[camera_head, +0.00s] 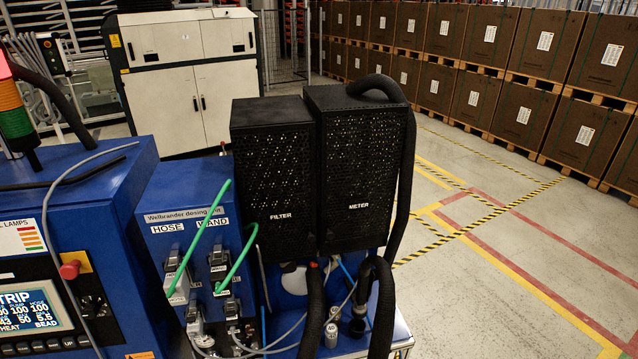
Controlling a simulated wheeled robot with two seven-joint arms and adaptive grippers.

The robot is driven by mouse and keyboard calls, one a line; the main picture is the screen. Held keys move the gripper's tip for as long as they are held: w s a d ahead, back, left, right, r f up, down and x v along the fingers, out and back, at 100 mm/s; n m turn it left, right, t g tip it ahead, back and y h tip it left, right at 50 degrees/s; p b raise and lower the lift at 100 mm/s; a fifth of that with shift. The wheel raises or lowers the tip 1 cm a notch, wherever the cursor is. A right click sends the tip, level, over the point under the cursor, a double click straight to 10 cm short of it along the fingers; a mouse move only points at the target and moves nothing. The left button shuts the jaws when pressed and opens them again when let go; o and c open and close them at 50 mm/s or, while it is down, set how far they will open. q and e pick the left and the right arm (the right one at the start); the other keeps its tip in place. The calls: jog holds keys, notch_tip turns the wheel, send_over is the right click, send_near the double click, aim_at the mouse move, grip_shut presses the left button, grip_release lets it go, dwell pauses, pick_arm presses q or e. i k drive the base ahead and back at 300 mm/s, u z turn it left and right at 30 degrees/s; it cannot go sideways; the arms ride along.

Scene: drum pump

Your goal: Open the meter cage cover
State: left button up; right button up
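The meter cage cover (362,170) is a black perforated box marked METER. It stands upright on the blue pump unit, right of the similar FILTER cage (272,175). Its front face looks closed. A thick black hose (402,190) arches over its top right corner and runs down its right side. The inside of the cage is hidden. No handle or latch on it can be made out. Neither of my grippers is in view.
A blue dosing unit (190,215) with HOSE and WAND labels and green leads stands left of the cages. A control panel (45,310) is at the far left. Black hoses (314,310) hang below the cages. Open floor (500,240) lies to the right, before stacked boxes.

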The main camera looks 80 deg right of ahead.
aim_at(361, 153)
jog(key=z, duration=2.9)
jog(key=k, duration=0.2)
jog(key=u, duration=0.05)
